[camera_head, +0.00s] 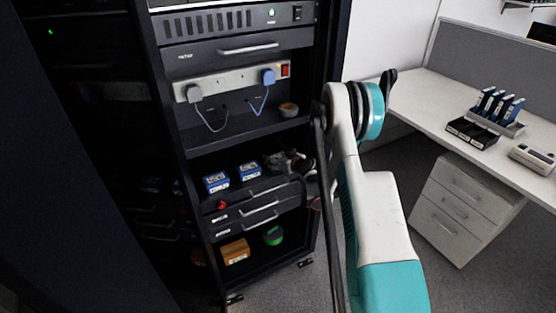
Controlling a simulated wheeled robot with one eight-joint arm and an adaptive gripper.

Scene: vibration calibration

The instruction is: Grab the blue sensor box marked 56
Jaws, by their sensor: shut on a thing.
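Two blue sensor boxes with white labels sit side by side on the shelf of the black rack: a left one (216,182) and a right one (249,171). Their numbers are too small to read, so I cannot tell which is marked 56. My gripper (270,163) reaches into the shelf from the right, low over the surface, with its fingertips at the right side of the right box. It is shut on that box, though the contact is small and dark in this view. The box appears upright and at shelf level.
Above are a power strip (232,81) with two plugs and a small orange-brown bowl (289,109). Below are drawer handles, a brown box (235,251) and a green round object (273,235). A white desk (440,105) with a rack of blue items (497,108) stands right.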

